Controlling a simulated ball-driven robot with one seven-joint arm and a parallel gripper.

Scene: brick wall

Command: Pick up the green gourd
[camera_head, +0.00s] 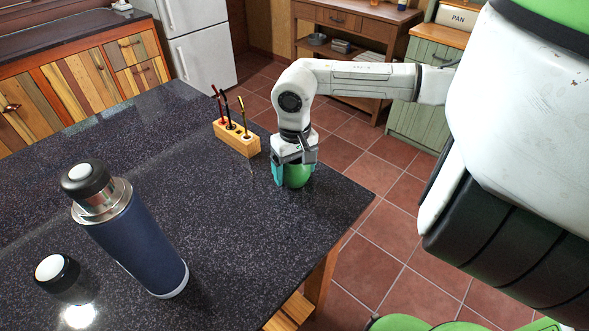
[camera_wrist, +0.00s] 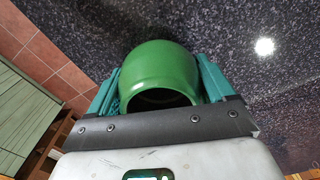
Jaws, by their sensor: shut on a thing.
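The green gourd (camera_head: 297,175) is a small rounded vessel near the right edge of the dark speckled counter (camera_head: 225,215). My gripper (camera_head: 291,180) points down over it, with its teal fingers on either side, shut on it. In the wrist view, the gourd (camera_wrist: 158,65) sits between the two teal fingers (camera_wrist: 160,84), its dark round opening facing the camera. It is upright and at or very near the counter top; I cannot tell whether a gap lies under it. My gripper hides part of it in the head view.
A wooden block holding pens (camera_head: 237,138) stands just left of my gripper. A tall blue flask (camera_head: 137,243) and a small black-and-white lid (camera_head: 57,272) stand at the front left. The counter between is clear. Tiled floor (camera_head: 390,230) lies beyond its right edge.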

